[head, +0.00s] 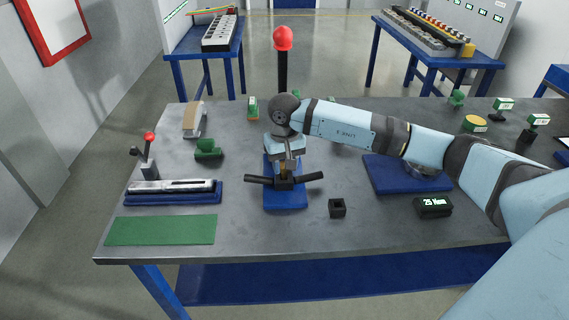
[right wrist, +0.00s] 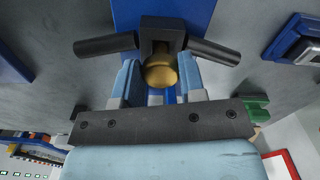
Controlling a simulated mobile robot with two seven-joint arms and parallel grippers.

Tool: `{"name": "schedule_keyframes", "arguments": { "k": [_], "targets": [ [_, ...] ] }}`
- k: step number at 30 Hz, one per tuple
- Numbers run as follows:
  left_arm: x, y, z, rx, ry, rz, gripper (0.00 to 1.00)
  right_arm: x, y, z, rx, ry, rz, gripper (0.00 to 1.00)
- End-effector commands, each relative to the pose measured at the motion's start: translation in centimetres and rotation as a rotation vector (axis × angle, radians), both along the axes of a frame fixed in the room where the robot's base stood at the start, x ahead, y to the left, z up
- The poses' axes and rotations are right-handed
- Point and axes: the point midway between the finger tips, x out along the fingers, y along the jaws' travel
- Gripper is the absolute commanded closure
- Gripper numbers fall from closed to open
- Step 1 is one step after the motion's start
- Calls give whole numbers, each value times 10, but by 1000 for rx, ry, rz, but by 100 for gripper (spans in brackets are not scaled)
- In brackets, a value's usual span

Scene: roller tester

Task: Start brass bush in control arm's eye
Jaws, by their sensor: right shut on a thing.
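The control arm is black, with a block in the middle and a round bar to each side (head: 312,177). It rests on a blue base (head: 285,202) at the table's middle, and shows at the top of the right wrist view (right wrist: 108,44). My right gripper (head: 286,163) points down over its block, shut on the brass bush (right wrist: 160,71). The bush's rounded gold end shows between the blue fingers, close against the block. The eye is hidden, so I cannot tell whether the bush has entered it. My left gripper is out of view.
A tall post with a red knob (head: 283,39) stands behind the base. A small black hollow block (head: 337,208) and a "25 Nm" box (head: 433,207) lie to the right. A blue-based fixture (head: 174,190) and a green mat (head: 160,230) lie left. The front table strip is clear.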

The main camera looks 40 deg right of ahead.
Motion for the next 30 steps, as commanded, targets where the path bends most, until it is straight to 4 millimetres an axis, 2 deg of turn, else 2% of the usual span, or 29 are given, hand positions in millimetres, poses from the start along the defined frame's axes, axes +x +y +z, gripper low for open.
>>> {"name": "schedule_keyframes", "arguments": {
  "k": [16,17,20,30],
  "targets": [
    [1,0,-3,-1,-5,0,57,0,0,-4,0,-1,0,100],
    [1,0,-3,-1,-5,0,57,0,0,-4,0,-1,0,56],
    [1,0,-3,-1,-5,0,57,0,0,-4,0,-1,0,33],
    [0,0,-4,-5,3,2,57,0,0,-4,0,0,0,33]
  ]
}}
